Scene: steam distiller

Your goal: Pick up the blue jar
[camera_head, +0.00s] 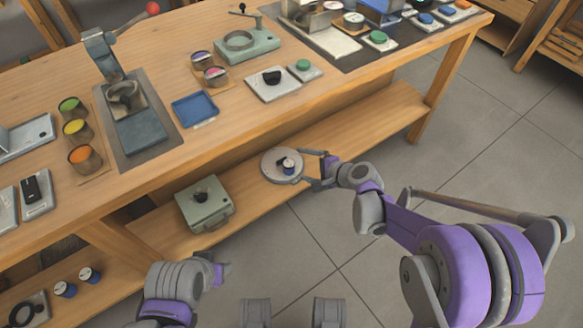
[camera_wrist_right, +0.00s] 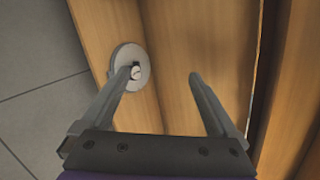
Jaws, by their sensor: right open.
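In the right wrist view the plate (camera_wrist_right: 143,58) shows past the left finger, with the pale lid (camera_wrist_right: 136,72) partly hidden by that finger. My right gripper (camera_head: 313,168) is open and empty at the plate's right side; it also shows in the right wrist view (camera_wrist_right: 162,77). Two more blue jars with white lids (camera_head: 65,289) (camera_head: 90,274) stand on the shelf at lower left. My left gripper (camera_head: 221,271) is low, left of centre; its jaws are unclear.
A grey-green box with a black knob (camera_head: 206,204) stands on the lower shelf (camera_head: 375,115), left of the plate. The tabletop (camera_head: 160,50) overhangs above, carrying a blue tray (camera_head: 194,109), tins and devices. The shelf right of the plate is clear.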

